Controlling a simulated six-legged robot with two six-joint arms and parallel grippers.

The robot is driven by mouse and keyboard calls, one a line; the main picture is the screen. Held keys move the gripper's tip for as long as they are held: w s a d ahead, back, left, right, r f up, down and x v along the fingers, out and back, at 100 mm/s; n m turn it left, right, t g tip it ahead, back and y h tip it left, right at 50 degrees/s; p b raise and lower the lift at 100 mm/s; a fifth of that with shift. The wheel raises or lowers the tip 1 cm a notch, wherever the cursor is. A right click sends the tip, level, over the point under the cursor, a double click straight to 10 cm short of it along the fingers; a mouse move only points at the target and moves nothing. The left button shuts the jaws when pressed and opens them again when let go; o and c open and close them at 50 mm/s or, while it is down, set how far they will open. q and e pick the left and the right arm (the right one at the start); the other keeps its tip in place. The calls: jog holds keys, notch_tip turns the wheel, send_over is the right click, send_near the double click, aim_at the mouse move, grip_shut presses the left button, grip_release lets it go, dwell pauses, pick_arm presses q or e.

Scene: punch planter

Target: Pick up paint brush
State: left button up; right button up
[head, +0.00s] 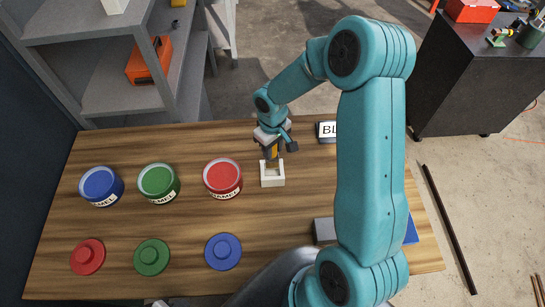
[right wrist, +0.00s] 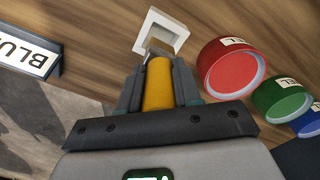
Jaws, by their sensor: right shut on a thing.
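The paint brush has a yellow-orange handle (right wrist: 158,84) and sits between the fingers of my right gripper (right wrist: 160,76), which is shut on it. In the head view the brush (head: 272,150) shows only as a small strip of orange below my right gripper (head: 271,147). A white square holder (head: 272,180) stands on the table just below the brush tip. In the right wrist view the holder (right wrist: 180,36) is just beyond the tip; I cannot tell whether the brush is still inside it. My left gripper is not in view.
Open blue (head: 101,186), green (head: 158,183) and red (head: 222,178) paint cans stand left of the holder on the wooden table (head: 180,220). Red (head: 87,257), green (head: 151,257) and blue (head: 223,251) lids lie nearer. A "BLU" sign (head: 327,131) stands behind my right arm.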

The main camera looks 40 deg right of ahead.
notch_tip(320, 180, up, 13)
jog(key=shift+r+b, duration=0.1)
jog(key=shift+b, duration=0.4)
dwell(2.3)
